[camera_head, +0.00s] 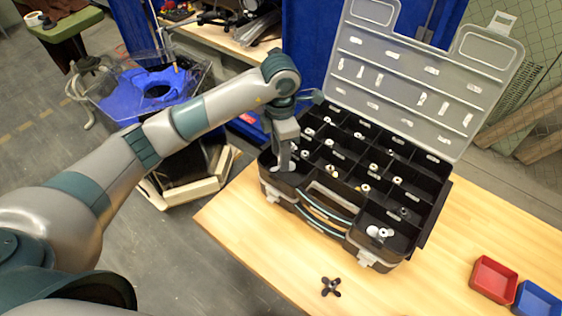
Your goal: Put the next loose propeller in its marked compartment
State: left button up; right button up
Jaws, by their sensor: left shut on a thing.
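The black organizer case (349,225) stands open on the wooden table, its clear lid raised at the back with white labels on it. My left gripper (285,163) points down into the front-left compartment, shut on a white propeller (287,168) that is partly hidden by the fingers. I cannot tell whether that propeller touches the compartment floor. A black propeller (331,287) lies loose on the table in front of the case. White propellers (379,232) lie in the front-right compartment. My right gripper is out of view.
Several small parts sit in the case's other compartments. A red bin (493,279) and a blue bin (537,301) stand at the table's right. The table (420,290) is clear between the case and the bins. The upright lid (415,75) bounds the back.

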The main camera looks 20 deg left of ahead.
pick_arm(q)
jog(key=shift+f, duration=0.55)
jog(key=shift+f+p, duration=0.35)
jog(key=shift+f, duration=0.15)
jog(key=shift+f+p, duration=0.35)
jog(key=shift+f, duration=1)
jog(key=shift+f, duration=0.1)
jog(key=o, duration=0.7)
jog(key=shift+o, duration=0.2)
jog(key=shift+r, duration=0.2)
